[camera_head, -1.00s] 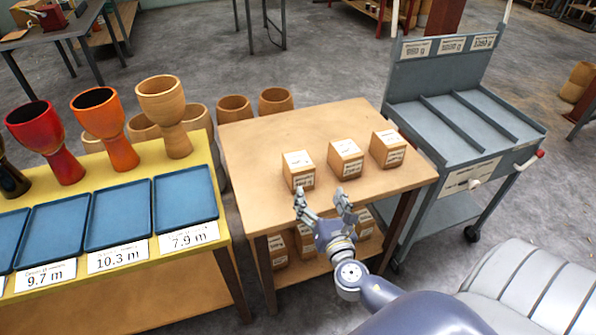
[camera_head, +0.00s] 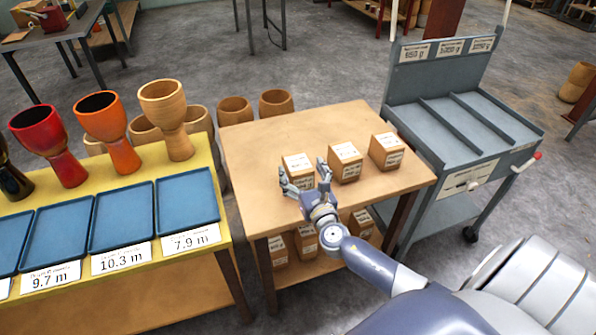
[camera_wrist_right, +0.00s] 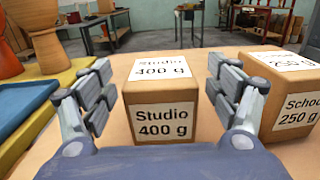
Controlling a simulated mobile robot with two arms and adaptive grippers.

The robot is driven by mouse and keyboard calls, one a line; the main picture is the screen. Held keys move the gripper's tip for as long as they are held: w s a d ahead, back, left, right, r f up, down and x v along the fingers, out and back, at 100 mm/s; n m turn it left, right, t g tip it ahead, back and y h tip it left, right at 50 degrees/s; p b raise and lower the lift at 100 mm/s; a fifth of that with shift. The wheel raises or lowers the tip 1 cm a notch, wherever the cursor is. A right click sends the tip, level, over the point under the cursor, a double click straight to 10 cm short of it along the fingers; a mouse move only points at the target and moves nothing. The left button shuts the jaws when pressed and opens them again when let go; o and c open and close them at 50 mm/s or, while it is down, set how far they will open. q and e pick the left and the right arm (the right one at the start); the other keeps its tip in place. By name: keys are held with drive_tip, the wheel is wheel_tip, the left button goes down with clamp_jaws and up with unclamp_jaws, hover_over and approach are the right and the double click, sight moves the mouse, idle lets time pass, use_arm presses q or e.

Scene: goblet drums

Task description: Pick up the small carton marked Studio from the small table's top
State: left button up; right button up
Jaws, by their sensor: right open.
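The small carton marked Studio, 400 g (camera_wrist_right: 161,105), stands upright on the small table's top (camera_head: 270,135). It is brown with white labels on its top and front. In the head view it is the leftmost of three cartons (camera_head: 297,168), partly covered by my right gripper. My right gripper (camera_head: 305,172) is open, with its fingers at the carton's near side. In the right wrist view the fingers (camera_wrist_right: 160,95) stand left and right of the Studio carton, with gaps on both sides. My left gripper is not in view.
A carton marked 250 g (camera_wrist_right: 290,105) stands close to the right finger. Another carton (camera_head: 386,150) is further right. More cartons (camera_head: 305,240) sit on the shelf below. A yellow table with goblet drums (camera_head: 165,115) and blue trays is left; a grey cart (camera_head: 470,125) is right.

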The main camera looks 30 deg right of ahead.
drive_tip(key=shift+x, duration=1)
drive_tip(key=shift+f, duration=0.1)
drive_tip(key=c, duration=1.3)
drive_tip(key=shift+c, duration=0.8)
